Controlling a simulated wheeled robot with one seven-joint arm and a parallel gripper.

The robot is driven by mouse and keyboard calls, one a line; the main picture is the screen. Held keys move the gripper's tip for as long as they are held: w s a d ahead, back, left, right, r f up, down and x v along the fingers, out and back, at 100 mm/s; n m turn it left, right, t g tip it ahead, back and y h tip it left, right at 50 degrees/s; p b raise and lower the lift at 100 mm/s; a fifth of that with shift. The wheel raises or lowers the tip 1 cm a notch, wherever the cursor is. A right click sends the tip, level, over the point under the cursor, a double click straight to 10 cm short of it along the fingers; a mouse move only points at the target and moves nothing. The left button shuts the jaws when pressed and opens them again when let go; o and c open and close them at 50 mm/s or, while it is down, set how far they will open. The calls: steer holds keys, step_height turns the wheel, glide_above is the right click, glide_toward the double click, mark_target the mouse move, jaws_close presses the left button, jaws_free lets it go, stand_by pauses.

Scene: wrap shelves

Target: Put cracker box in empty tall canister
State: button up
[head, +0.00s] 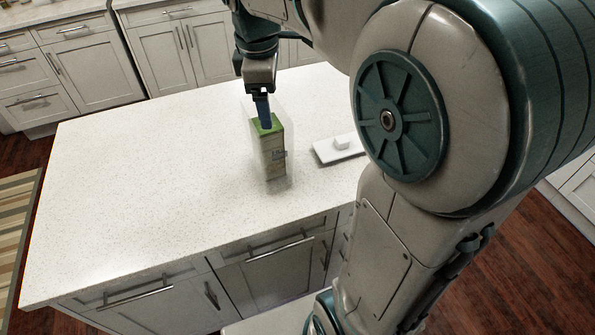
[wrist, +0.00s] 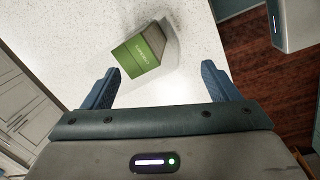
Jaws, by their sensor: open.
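The cracker box (head: 271,156), with a green top and pale sides, stands upright on the white counter. It also shows in the wrist view (wrist: 141,54), a little left of centre between the fingers. A faint, clear tall canister (head: 284,110) surrounds the box, which appears to be inside it; its outline is hard to make out. My gripper (head: 262,113) is directly above the box, pointing down, its blue fingers near the box's top. In the wrist view the fingers (wrist: 160,75) are spread wide with nothing held between them.
A white flat piece with a raised knob, perhaps a lid (head: 339,147), lies on the counter (head: 140,190) right of the box. The counter's left side is clear. Grey cabinets (head: 75,65) stand behind, across the wooden floor.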

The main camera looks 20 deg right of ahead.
steer(key=s+f+m+t, duration=0.1)
steer(key=s+f+m, duration=0.3)
steer(key=s+m, duration=0.2)
steer(key=s+f+m+t+y, duration=0.1)
steer(key=s+f+m, duration=0.3)
steer(key=s+m, duration=0.3)
steer(key=shift+s+d+f, duration=0.35)
steer(key=shift+s+f, duration=0.05)
steer(key=shift+s, duration=0.7)
